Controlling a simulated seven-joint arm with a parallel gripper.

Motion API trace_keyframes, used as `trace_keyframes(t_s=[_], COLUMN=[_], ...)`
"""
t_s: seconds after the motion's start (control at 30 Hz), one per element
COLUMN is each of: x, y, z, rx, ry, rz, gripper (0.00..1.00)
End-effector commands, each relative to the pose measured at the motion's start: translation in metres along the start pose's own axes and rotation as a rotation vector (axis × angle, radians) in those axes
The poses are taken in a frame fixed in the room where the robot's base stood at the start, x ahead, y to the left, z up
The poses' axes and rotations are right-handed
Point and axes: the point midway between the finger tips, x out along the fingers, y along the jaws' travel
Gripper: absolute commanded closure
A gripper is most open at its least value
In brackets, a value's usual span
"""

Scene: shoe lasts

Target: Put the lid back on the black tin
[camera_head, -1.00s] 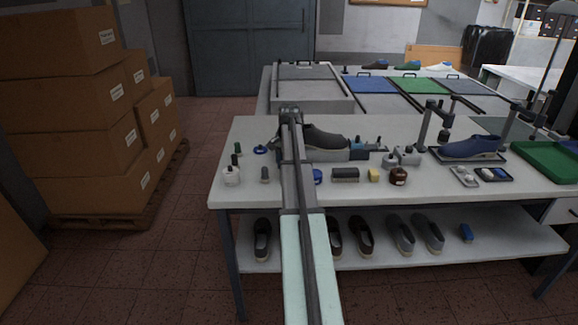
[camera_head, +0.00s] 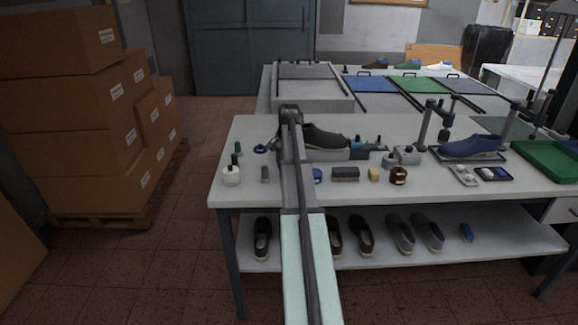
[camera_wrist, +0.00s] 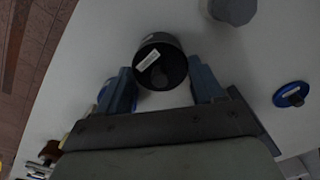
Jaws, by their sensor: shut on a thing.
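In the wrist view my gripper (camera_wrist: 164,88) has its two blue fingers apart, on either side of a round black piece with a grey knob-like spot, which I take to be the black lid (camera_wrist: 175,72). It is shut on this lid. A dark cylindrical wall with a white label shows around its upper side, apparently the black tin (camera_wrist: 162,40). I cannot tell whether the lid touches or sits on the tin. In the head view my arm hides the gripper, lid and tin.
A blue lid with a dark knob (camera_wrist: 292,95) lies to the right in the wrist view; a grey object (camera_wrist: 235,10) stands above. A blue tin (camera_wrist: 118,92) is close by the left finger.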

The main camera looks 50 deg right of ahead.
Motion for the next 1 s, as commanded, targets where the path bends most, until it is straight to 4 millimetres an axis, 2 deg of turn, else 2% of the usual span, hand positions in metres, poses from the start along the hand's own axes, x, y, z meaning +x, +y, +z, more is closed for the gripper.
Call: trace_keyframes(t_s=[0.23,0.27,0.53,0.7,0.77,1.0], x=[-0.0001,-0.0001,0.0,0.0,0.0,-0.0002], y=[0.0,0.0,0.0,0.0,0.0,0.0], z=[0.0,0.0,0.0,0.0,0.0,0.0], rx=[0.0,0.0,0.0,0.0,0.0,0.0], ry=[0.0,0.0,0.0,0.0,0.0,0.0], rz=[0.0,0.0,0.0,0.0,0.0,0.0], gripper=[0.62,0.31,0.05,0.04,0.0,0.0])
